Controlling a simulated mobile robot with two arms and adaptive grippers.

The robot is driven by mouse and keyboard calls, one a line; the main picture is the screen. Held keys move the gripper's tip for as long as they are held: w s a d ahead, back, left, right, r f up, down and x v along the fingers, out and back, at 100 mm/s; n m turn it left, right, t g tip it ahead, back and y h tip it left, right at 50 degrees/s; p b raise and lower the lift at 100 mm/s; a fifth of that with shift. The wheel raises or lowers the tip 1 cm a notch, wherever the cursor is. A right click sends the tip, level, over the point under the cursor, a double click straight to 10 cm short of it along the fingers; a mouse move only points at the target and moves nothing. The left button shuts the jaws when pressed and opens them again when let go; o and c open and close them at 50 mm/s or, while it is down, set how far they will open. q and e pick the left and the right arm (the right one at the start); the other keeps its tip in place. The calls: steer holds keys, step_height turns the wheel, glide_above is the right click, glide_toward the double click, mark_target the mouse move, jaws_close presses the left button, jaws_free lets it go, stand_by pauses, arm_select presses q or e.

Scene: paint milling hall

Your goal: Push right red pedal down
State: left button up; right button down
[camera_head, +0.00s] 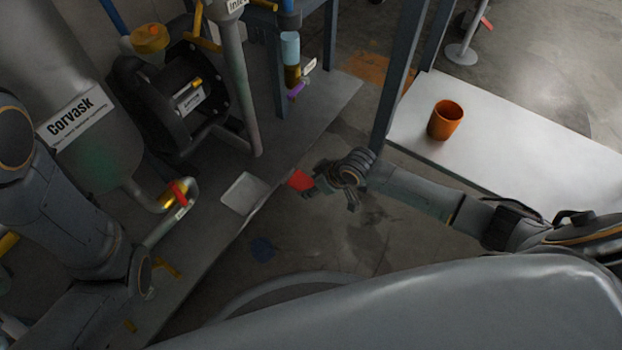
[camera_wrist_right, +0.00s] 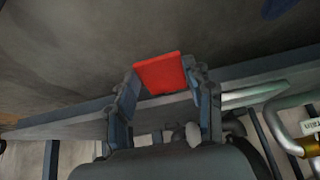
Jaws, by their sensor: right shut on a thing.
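The red pedal (camera_head: 299,180) is a small flat red plate, low by the edge of the grey platform in the head view. My right gripper (camera_head: 317,187) is at the pedal, reaching in from the right. In the right wrist view the red pedal (camera_wrist_right: 161,74) lies between the two fingers of my right gripper (camera_wrist_right: 166,82), which are shut on it. The pedal's mount is hidden, and I cannot tell how far down it is pressed. My left arm shows at the left, but its gripper is not visible.
The grey platform (camera_head: 212,222) carries a tank (camera_head: 95,150), a dark motor (camera_head: 175,105) and pipes. A dark blue disc (camera_head: 262,249) lies below its edge. A white table (camera_head: 520,150) with an orange cup (camera_head: 445,120) stands right, beside a blue-grey post (camera_head: 397,85).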

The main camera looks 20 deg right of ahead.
steer(key=shift+s+d+f+t+y+b, duration=0.15)
steer(key=shift+f+t+y+b, duration=0.15)
steer(key=shift+f+t, duration=0.15)
steer(key=shift+s+d+f+t+y+b, duration=0.1)
steer(key=shift+f+t+y+b, duration=0.1)
steer(key=shift+f+t+y, duration=0.25)
steer(key=shift+f+t+y+b, duration=0.35)
steer(key=shift+f+t+b, duration=0.25)
steer(key=shift+b, duration=0.4)
steer(key=c, duration=0.5)
jaws_free()
steer(key=shift+a, duration=0.1)
steer(key=shift+r, duration=0.1)
steer(key=v, duration=1.2)
